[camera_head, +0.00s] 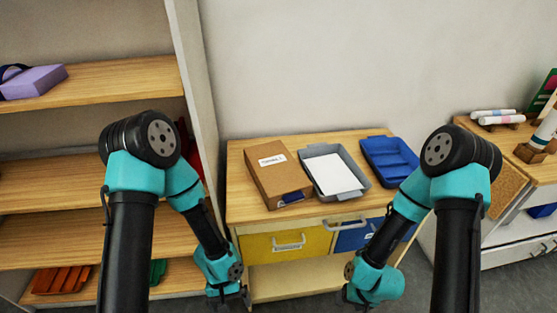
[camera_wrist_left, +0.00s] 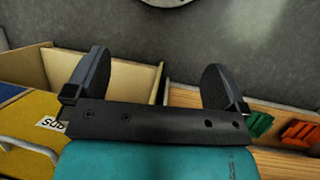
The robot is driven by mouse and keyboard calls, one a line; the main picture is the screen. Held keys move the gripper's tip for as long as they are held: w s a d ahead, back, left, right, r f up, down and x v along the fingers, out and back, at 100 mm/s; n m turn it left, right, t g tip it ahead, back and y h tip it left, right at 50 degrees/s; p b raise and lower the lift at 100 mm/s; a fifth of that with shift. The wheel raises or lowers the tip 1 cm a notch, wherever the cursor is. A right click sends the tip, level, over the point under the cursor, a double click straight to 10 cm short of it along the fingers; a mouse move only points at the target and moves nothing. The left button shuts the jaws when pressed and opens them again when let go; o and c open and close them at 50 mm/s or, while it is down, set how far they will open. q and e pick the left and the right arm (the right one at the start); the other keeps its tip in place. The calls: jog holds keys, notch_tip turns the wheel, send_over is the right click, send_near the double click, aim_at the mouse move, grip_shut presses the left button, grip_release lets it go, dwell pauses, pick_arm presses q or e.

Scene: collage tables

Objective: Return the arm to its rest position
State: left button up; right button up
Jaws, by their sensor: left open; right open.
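Both of my arms hang bent down in front of the small wooden table (camera_head: 237,201). My right gripper (camera_head: 357,299) is also low, near the bottom edge, in front of the table's right part. It looks empty, though its fingertips are small and partly cut off.
On the table are a brown box (camera_head: 277,171), a grey tray (camera_head: 353,157) with white paper, and a blue tray (camera_head: 390,160). Wooden shelves (camera_head: 50,205) stand left, with orange (camera_head: 62,279) and green trays low down. A side desk (camera_head: 510,150) stands right.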

pick_arm(q)
jog(key=w+a+f+t+h, duration=0.1)
jog(key=a+f+t, duration=0.1)
jog(key=a+t, duration=0.3)
jog(key=a, duration=0.3)
jog(key=shift+f, duration=0.2)
